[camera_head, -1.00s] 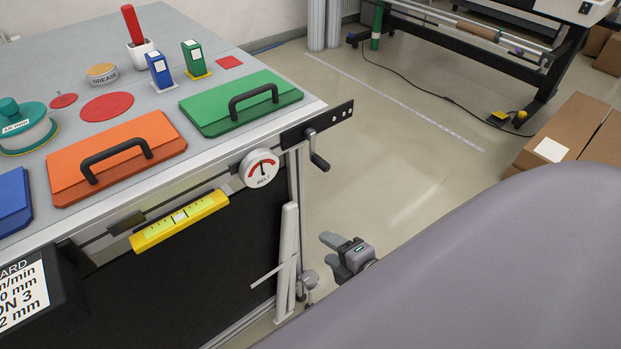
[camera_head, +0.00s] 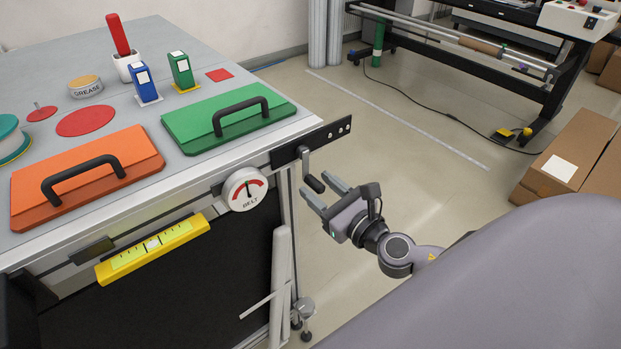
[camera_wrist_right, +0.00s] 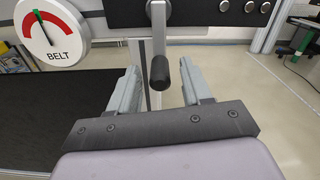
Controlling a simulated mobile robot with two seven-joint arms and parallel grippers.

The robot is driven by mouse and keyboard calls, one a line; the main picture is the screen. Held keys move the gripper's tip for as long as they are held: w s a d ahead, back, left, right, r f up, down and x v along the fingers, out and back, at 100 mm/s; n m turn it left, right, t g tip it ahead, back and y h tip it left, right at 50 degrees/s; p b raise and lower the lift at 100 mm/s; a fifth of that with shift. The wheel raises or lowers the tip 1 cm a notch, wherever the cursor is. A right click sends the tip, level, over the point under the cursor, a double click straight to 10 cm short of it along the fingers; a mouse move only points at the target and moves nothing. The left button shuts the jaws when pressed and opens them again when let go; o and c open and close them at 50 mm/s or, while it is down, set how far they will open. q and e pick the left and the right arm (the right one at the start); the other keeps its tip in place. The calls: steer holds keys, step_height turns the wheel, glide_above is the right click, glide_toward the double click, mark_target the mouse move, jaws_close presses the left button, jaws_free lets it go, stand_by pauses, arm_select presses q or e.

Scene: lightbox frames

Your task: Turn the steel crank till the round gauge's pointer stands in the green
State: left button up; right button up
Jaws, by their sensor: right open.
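The steel crank (camera_head: 305,161) hangs from a dark bracket at the bench's right corner, its black handle (camera_head: 315,184) at the lower end. My right gripper (camera_head: 326,192) is open, its fingertips near the handle. In the right wrist view the black handle (camera_wrist_right: 160,72) shows between the two fingers, with a gap on each side. The round white gauge labelled BELT (camera_head: 246,200) is left of the crank. Its pointer stands about upright, near a small green patch in the red arc; whether it is inside the green is unclear. My left gripper is out of view.
The bracket (camera_head: 340,128) juts past the bench edge. A yellow level-like gauge (camera_head: 152,248) is on the bench front. Green (camera_head: 215,112) and orange (camera_head: 85,172) cases with handles lie on top. Open floor lies right of the crank; cardboard boxes (camera_head: 567,160) stand farther right.

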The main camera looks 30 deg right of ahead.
mark_target(307, 178)
steer(key=shift+w+a, duration=0.15)
steer(key=shift+w, duration=1.6)
jaws_close()
